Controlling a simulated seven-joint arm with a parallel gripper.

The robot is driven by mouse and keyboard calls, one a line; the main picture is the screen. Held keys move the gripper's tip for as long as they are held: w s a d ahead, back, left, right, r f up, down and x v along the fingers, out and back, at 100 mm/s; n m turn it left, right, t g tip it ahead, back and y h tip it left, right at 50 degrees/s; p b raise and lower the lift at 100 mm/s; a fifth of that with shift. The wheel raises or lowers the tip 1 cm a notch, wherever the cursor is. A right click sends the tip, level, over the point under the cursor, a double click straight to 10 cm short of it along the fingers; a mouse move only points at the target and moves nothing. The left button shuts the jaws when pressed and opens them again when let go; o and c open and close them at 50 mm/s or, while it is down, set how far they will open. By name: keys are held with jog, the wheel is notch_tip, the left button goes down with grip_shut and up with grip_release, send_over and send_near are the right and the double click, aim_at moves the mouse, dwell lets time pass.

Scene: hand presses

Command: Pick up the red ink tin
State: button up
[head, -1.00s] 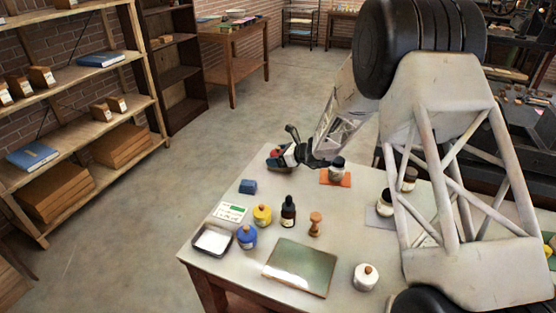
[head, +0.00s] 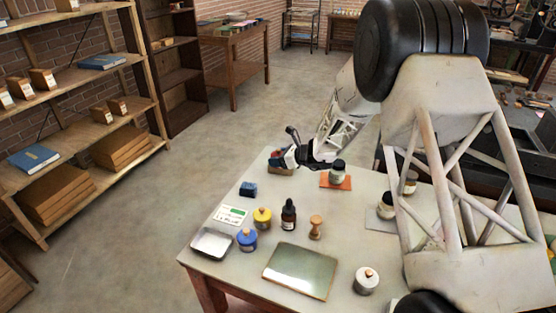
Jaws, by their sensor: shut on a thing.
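My gripper (head: 289,157) is at the far left corner of the table, at the end of my arm reaching over from the right.
A dark-capped jar (head: 338,172) on an orange mat stands right of my gripper.

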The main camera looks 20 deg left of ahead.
aim_at(280, 151)
notch_tip(280, 151, up, 3)
jog(key=shift+f, duration=0.1)
jog(key=shift+s+d+r, duration=0.2)
jog(key=s+d+r, duration=0.1)
jog(key=s+d, duration=0.7)
jog(key=s, duration=0.4)
jog(key=shift+s+d+r, duration=0.2)
jog(key=shift+s+d, duration=0.1)
jog(key=shift+s, duration=0.1)
jog(key=w, duration=0.3)
jog(key=shift+a+r, duration=0.1)
jog(key=shift+r, duration=0.05)
dwell(0.3)
jog(key=shift+a, duration=0.1)
jog(key=w+a, duration=0.3)
jog(key=w, duration=0.1)
jog(key=w+a+f, duration=0.1)
jog(key=w+a, duration=0.1)
jog(key=w, duration=0.3)
jog(key=w+a, duration=0.3)
jog(key=w, duration=0.1)
jog(key=shift+w+a+f, duration=0.15)
jog(key=shift+a+f, duration=0.15)
